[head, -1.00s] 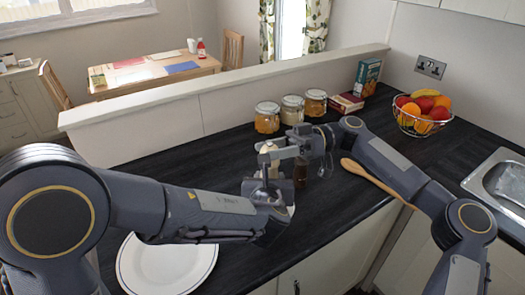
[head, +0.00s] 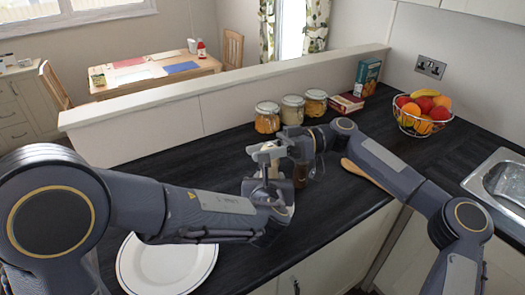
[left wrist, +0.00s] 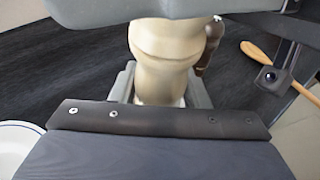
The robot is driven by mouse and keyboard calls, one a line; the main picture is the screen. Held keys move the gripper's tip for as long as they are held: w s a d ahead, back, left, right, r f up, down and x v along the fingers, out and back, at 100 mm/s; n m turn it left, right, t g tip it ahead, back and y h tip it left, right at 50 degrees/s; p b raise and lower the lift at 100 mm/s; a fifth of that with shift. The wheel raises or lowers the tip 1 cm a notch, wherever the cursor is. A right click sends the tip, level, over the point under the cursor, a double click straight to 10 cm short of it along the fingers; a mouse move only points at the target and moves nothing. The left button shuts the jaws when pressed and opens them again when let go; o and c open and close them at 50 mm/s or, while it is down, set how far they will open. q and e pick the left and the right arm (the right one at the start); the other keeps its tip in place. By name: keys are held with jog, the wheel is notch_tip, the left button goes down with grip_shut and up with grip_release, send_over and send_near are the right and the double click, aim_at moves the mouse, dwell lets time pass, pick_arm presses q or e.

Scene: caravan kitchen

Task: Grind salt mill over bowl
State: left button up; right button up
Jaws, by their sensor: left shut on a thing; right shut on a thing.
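The salt mill (left wrist: 160,60) is a pale, turned wooden body, upright between the fingers of my left gripper in the left wrist view. My left gripper (head: 272,182) is shut on its lower part. In the head view the grippers mostly hide the mill. My right gripper (head: 268,151) is just above the left one, shut at the mill's upper end; the contact itself is too small to see clearly. I cannot make out the bowl for certain; a small white edge (head: 291,210) shows beside my left gripper, mostly hidden.
A white plate (head: 165,268) with a blue rim lies at the front. A dark brown mill-like object (head: 300,176) and a wooden spoon (head: 366,174) are right of the grippers. Jars (head: 292,108), a fruit bowl (head: 422,115) and a sink (head: 500,185) stand farther off.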

jog(key=shift+t, duration=0.3)
jog(key=m+t, duration=0.2)
jog(key=t, duration=0.1)
jog(key=m+t, duration=0.2)
jog(key=t, duration=0.1)
jog(key=m+t, duration=0.2)
jog(key=shift+w+t+y, duration=0.4)
jog(key=shift+w+d+m+t+h, duration=0.15)
jog(key=shift+m+t+h, duration=0.3)
jog(key=shift+m+t, duration=0.6)
jog(key=shift+w+m+t+h, duration=0.15)
jog(key=shift+m+t+h, duration=0.4)
jog(key=shift+t, duration=0.9)
jog(key=o, duration=1)
jog(key=v, duration=1.2)
